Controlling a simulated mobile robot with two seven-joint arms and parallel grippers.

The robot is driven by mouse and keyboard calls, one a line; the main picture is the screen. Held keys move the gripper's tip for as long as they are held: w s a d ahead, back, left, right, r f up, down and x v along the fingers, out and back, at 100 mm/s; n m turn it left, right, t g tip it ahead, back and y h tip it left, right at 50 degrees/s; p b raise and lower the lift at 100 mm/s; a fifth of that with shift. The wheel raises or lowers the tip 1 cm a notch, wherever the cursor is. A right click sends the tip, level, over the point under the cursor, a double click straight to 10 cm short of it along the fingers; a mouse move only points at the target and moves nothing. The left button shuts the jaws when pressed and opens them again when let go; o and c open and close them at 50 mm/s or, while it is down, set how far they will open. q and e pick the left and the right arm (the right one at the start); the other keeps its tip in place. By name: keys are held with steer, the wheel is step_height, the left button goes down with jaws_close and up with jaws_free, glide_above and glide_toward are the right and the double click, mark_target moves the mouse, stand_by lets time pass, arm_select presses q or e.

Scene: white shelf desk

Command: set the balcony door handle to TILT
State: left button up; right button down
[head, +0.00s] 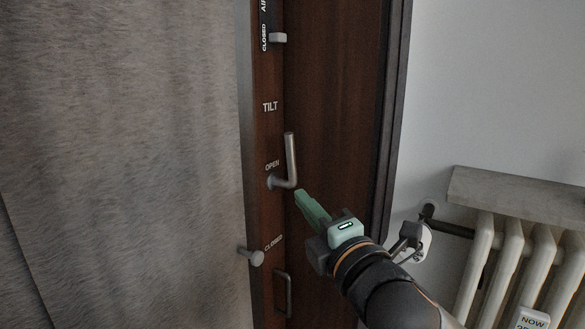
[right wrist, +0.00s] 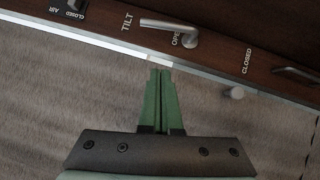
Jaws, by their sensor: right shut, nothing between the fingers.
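The grey metal door handle (head: 290,160) is on the brown door frame. Its lever points up from its pivot by the OPEN label (head: 272,165), towards the TILT label (head: 270,106). The CLOSED label (head: 273,243) is below. In the right wrist view the handle (right wrist: 168,24) points left towards the TILT label (right wrist: 127,22). My right gripper (head: 300,194) is shut and empty, its green fingertips just below and right of the handle in the head view. In the right wrist view the fingertips (right wrist: 160,72) are apart from the handle. My left gripper is not in view.
A grey curtain (head: 120,160) covers the left. A round grey knob (head: 252,256) and a lower pull handle (head: 283,292) are below the handle. A small air slider (head: 278,38) is above. A white radiator (head: 505,255) stands at the right.

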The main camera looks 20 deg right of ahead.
glide_toward(291, 155)
steer(key=w+a, duration=0.3)
steer(key=a, duration=0.1)
steer(key=w, duration=0.1)
steer(key=w+d, duration=0.1)
steer(key=shift+w+d+r+p, duration=0.15)
steer(key=shift+w+d+p, duration=0.15)
steer(key=shift+p, duration=0.05)
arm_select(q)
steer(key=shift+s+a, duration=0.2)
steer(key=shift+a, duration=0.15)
arm_select(e)
steer(key=shift+w+d, duration=0.25)
steer(key=shift+w, duration=0.1)
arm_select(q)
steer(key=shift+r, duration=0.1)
arm_select(e)
steer(key=shift+r, duration=0.1)
